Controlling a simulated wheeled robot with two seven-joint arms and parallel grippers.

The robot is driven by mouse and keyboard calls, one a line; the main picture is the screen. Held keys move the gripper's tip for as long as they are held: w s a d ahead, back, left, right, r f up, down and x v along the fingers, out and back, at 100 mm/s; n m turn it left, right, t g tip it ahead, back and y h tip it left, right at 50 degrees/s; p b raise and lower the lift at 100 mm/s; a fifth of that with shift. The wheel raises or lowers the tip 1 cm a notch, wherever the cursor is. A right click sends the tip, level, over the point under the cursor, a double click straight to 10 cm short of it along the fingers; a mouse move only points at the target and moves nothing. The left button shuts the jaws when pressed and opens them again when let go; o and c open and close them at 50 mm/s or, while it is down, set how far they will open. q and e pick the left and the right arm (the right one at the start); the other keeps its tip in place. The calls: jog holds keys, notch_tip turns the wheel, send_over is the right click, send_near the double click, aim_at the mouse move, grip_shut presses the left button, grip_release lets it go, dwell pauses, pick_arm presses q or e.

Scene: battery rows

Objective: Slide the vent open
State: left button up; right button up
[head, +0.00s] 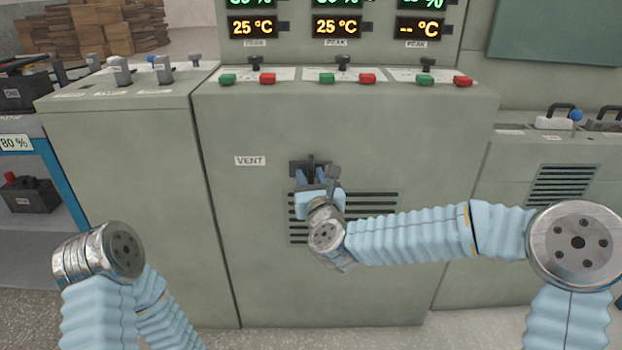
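The vent (372,203) is a set of dark horizontal slots in the front of the grey-green cabinet, right of a white VENT label (250,160). A dark slider (303,167) sits at the upper left of the slots. The wrist hides part of the slots and most of the fingertips, so I cannot tell whether the fingers are closed on the slider. My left arm is at the lower left, and its gripper is not in view.
The cabinet top carries several green and red buttons (268,78) and small black switches below lit displays (253,27). A lower cabinet (120,180) stands at the left. A blue-framed shelf (62,185) holds batteries at far left. Another slotted cabinet (540,230) is at right.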

grip_shut()
jog(key=d+b, duration=0.7)
jog(key=d, duration=0.4)
jog(key=shift+d+f, duration=0.15)
jog(key=shift+d, duration=0.6)
grip_release()
jog(key=shift+d, duration=0.1)
